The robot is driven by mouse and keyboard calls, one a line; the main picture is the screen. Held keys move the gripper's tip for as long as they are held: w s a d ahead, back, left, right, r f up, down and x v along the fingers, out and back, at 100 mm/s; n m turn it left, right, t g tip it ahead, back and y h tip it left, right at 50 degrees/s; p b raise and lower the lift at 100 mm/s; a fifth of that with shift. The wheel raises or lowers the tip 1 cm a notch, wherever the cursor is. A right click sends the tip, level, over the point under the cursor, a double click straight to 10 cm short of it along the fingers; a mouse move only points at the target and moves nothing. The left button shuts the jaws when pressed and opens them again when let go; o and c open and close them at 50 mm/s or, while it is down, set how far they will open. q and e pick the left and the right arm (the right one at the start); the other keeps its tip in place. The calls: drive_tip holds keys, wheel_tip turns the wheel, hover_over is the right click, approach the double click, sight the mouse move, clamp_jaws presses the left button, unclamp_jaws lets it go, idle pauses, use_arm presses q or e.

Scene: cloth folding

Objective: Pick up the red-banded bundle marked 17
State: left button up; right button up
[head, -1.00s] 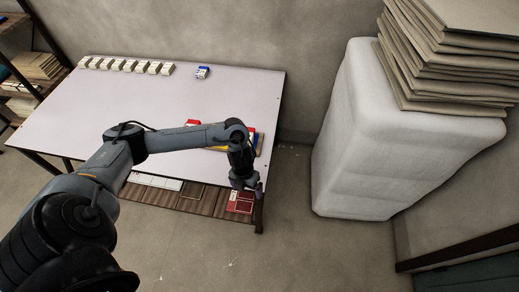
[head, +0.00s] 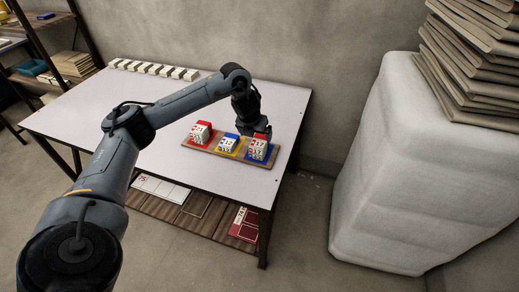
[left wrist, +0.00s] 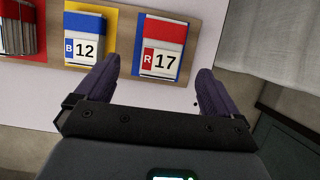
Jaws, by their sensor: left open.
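The red-banded bundle marked 17 (head: 258,150) stands at the right end of a wooden tray (head: 214,153), on a blue patch. In the left wrist view the bundle (left wrist: 163,48) shows a white label with R and 17. My left gripper (head: 258,132) is open and empty, just behind and above it in the head view. In the left wrist view its dark fingers (left wrist: 158,66) are apart, one toward each side of the bundle's label end. I cannot tell whether they touch it. My right gripper is not in view.
A blue-banded bundle marked 12 (head: 228,144) stands beside it on yellow. A red bundle (head: 200,133) is at the tray's left. A row of white blocks (head: 152,69) lines the table's back. A white padded block (head: 390,170) stands right. The table's left half is mostly clear.

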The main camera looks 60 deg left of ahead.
sight(259, 141)
use_arm(q)
drive_tip(key=shift+b+x, duration=0.3)
drive_tip(key=shift+x, duration=0.5)
drive_tip(key=shift+w+f, duration=0.15)
drive_tip(key=shift+f, duration=0.25)
drive_tip(key=b+x, duration=0.2)
drive_tip(key=x, duration=0.1)
drive_tip(key=shift+w+f, duration=0.1)
drive_tip(key=shift+w, duration=0.05)
drive_tip(key=shift+w+a+f+b, duration=0.25)
drive_tip(key=shift+f+b, duration=0.15)
drive_tip(key=shift+f, duration=0.15)
drive_tip(key=c, duration=1.1)
drive_tip(key=shift+r, duration=0.1)
